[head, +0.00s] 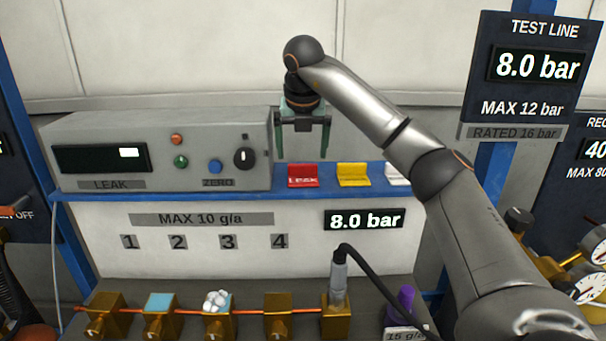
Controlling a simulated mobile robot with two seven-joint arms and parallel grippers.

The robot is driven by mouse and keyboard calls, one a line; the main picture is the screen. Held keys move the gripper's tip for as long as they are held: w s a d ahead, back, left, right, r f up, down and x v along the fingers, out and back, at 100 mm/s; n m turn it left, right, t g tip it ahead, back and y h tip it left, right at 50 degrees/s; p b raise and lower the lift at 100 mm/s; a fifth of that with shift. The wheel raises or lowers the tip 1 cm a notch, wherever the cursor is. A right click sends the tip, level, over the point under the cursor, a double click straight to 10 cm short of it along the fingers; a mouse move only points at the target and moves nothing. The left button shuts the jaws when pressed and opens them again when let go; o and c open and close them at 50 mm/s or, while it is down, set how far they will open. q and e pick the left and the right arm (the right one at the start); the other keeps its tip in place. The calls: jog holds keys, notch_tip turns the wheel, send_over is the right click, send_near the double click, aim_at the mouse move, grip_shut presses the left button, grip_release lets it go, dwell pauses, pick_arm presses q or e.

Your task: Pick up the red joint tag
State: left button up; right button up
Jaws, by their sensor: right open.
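The red joint tag (303,175), with white lettering on its front, sits on the blue shelf (250,195) just right of the grey leak box. My right gripper (302,156) hangs from above with its fingers pointing down, open and empty. Its fingertips show just above the red tag, one towards each side of it. I cannot tell the exact depth between them. The left gripper is not clearly visible.
A yellow tag (353,175) and a partly hidden white tag (397,175) stand to the right on the shelf. The leak box (158,150) stands close on the left. Below are several brass blocks, one (336,318) with a probe and black cable.

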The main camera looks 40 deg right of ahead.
aim_at(303, 165)
jog(key=x, duration=0.2)
jog(key=p+x, duration=0.1)
jog(key=x, duration=0.1)
jog(key=shift+w+d, duration=0.15)
jog(key=shift+d, duration=0.15)
jog(key=shift+w+d+f, duration=0.15)
jog(key=shift+f, duration=0.35)
jog(key=c, duration=1.1)
jog(key=shift+r, duration=0.1)
jog(key=shift+r, duration=0.2)
jog(key=r, duration=0.2)
jog(key=r+b, duration=0.1)
jog(key=shift+s+r, duration=0.25)
jog(key=shift+s, duration=0.05)
jog(key=s+a+r, duration=0.1)
jog(key=s+r, duration=0.2)
jog(key=s, duration=0.1)
jog(key=s+a+r, duration=0.1)
jog(key=s+r, duration=0.2)
jog(key=s, duration=0.1)
jog(key=s+a+r+p, duration=0.1)
jog(key=s+a+r, duration=0.1)
jog(key=s, duration=0.3)
jog(key=shift+r, duration=0.45)
